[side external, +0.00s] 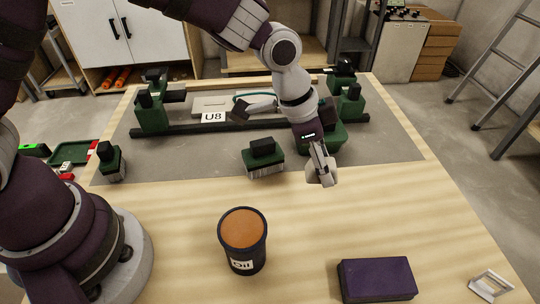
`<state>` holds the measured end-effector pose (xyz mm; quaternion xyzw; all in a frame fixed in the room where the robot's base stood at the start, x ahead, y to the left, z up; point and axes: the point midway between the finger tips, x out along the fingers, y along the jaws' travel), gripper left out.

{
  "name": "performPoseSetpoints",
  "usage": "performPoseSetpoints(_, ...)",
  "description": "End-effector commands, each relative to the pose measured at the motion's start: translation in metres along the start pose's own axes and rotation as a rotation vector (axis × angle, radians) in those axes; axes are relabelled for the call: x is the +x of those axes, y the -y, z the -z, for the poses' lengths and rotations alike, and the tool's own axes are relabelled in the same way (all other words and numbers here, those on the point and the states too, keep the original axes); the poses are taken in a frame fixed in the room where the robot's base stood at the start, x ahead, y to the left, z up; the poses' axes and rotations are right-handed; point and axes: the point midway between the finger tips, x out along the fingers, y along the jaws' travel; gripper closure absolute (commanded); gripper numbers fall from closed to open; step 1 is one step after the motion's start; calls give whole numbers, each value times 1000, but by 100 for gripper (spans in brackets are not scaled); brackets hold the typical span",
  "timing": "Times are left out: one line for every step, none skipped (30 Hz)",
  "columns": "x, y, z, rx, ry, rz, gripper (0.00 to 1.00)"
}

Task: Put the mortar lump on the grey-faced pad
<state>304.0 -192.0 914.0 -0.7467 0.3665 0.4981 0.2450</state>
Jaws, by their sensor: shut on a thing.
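My gripper (322,172) is right of the middle of the side external view, pointing down, near the front edge of the dark grey mat. It is shut on a small pale grey-beige lump (313,175), which looks like the mortar lump and is partly hidden by the fingers. I cannot tell whether the lump touches the surface below. A flat light grey plate (208,101) lies at the back of the mat, behind a white "U8" label (213,117). I cannot tell for certain whether this plate is the grey-faced pad.
A green block brush (263,158) stands left of my gripper. Green clamps stand around the mat (385,145); a dark bar crosses it. A dark cup (242,242) with orange-brown contents and a purple block (377,279) stand in front.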

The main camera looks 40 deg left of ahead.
Motion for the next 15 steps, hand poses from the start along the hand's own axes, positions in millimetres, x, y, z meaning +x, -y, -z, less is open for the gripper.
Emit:
performPoseSetpoints(-6, -2, 5, 6, -4, -1, 100)
performPoseSetpoints(-9, -5, 8, 13, -2, -4, 100)
performPoseSetpoints(-12, -12, 13, 28, -2, -10, 100)
performPoseSetpoints(-13, -20, 18, 45, -1, -16, 100)
performPoseSetpoints(-14, -28, 23, 63, -1, -22, 100)
performPoseSetpoints(-15, -41, 30, 89, -1, -33, 100)
performPoseSetpoints(-16, -52, 35, 109, 0, -41, 100)
performPoseSetpoints(-17, -62, 40, 129, -2, -48, 100)
performPoseSetpoints(-18, -77, 46, 155, -1, -59, 100)
performPoseSetpoints(-20, -88, 50, 173, -1, -67, 100)
performPoseSetpoints(-21, -98, 53, 191, -2, -75, 100)
performPoseSetpoints(-23, -110, 56, 211, -2, -84, 100)
performPoseSetpoints(-24, -118, 58, 222, -1, -89, 100)
performPoseSetpoints(-25, -124, 60, 231, -1, -94, 100)
performPoseSetpoints(-24, -130, 60, 240, 1, -99, 100)
